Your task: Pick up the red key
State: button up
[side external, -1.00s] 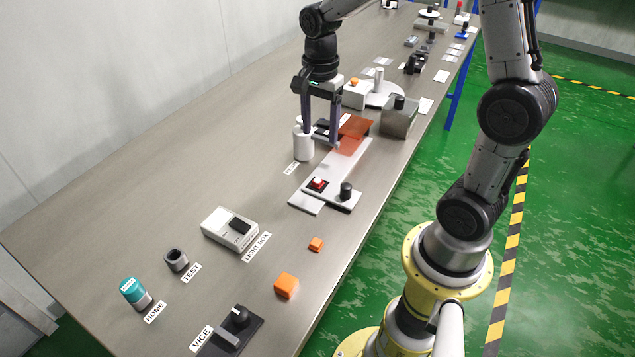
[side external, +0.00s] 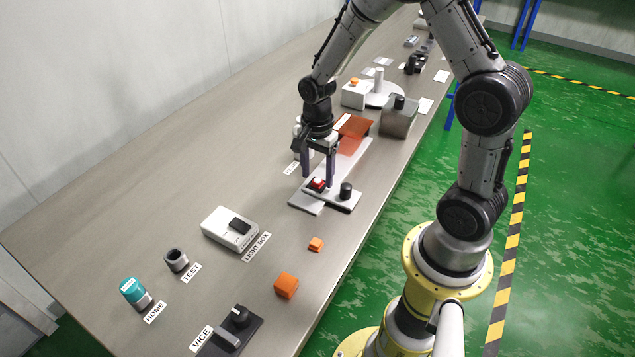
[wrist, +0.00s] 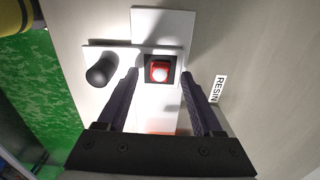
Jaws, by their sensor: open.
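The red key (side external: 318,184) is a small red block on a dark square at the near end of a white plate (side external: 308,204). In the wrist view the red key (wrist: 160,71) sits between the two finger lines, a little beyond the tips. My gripper (side external: 319,178) is open, with its fingers pointing down around the key in the side view. In the wrist view my gripper (wrist: 159,72) has nothing between its fingers but the key ahead. Whether either finger touches the key cannot be told.
A black knob (side external: 346,191) stands on the plate close beside the key. An orange translucent panel (side external: 352,128) lies behind.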

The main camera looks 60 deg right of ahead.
jog(key=shift+f, duration=0.5)
grip_shut()
jog(key=shift+r, duration=0.1)
